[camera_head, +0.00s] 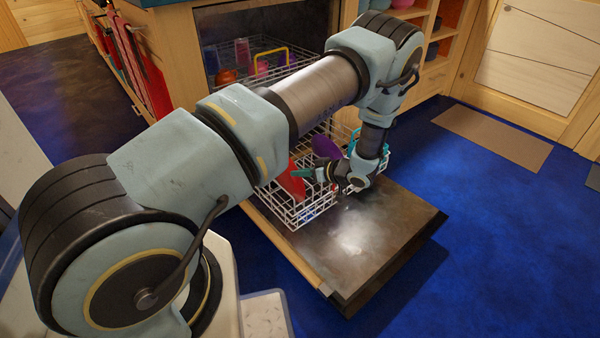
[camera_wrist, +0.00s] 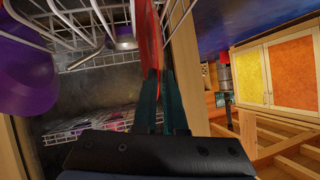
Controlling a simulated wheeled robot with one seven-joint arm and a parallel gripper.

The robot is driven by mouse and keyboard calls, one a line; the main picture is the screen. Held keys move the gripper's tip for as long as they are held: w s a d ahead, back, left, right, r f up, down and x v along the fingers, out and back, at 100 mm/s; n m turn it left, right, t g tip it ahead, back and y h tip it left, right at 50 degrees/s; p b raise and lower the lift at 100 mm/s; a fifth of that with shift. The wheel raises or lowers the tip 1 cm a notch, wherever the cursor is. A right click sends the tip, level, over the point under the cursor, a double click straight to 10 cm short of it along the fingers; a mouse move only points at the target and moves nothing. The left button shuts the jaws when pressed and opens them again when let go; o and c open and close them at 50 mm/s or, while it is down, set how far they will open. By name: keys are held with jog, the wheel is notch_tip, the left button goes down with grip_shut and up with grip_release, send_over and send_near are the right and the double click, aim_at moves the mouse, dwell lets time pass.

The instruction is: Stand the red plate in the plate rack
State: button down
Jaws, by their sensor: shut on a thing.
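The red plate (camera_head: 291,182) stands on edge, slightly tilted, at the left part of the white wire plate rack (camera_head: 300,214) in the open dishwasher. My gripper (camera_head: 310,174) reaches in from the right and is shut on the plate's edge. In the wrist view the red plate (camera_wrist: 150,38) shows edge-on between the tips of my gripper (camera_wrist: 160,80). White rack wires (camera_wrist: 85,25) run close on both sides of it. My arm hides part of the rack, and I cannot tell whether the plate's lower edge touches the rack floor.
A purple dish (camera_head: 326,147) stands in the rack behind the plate. A teal item (camera_head: 382,160) is at the rack's right. The upper basket (camera_head: 262,75) holds cups. The lowered dishwasher door (camera_head: 390,235) is bare in front. Blue floor (camera_head: 480,230) is clear at right.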

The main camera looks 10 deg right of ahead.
jog(key=c, duration=0.9)
grip_release()
jog(key=p+v, duration=0.1)
jog(key=v, duration=1)
jog(key=shift+w, duration=0.1)
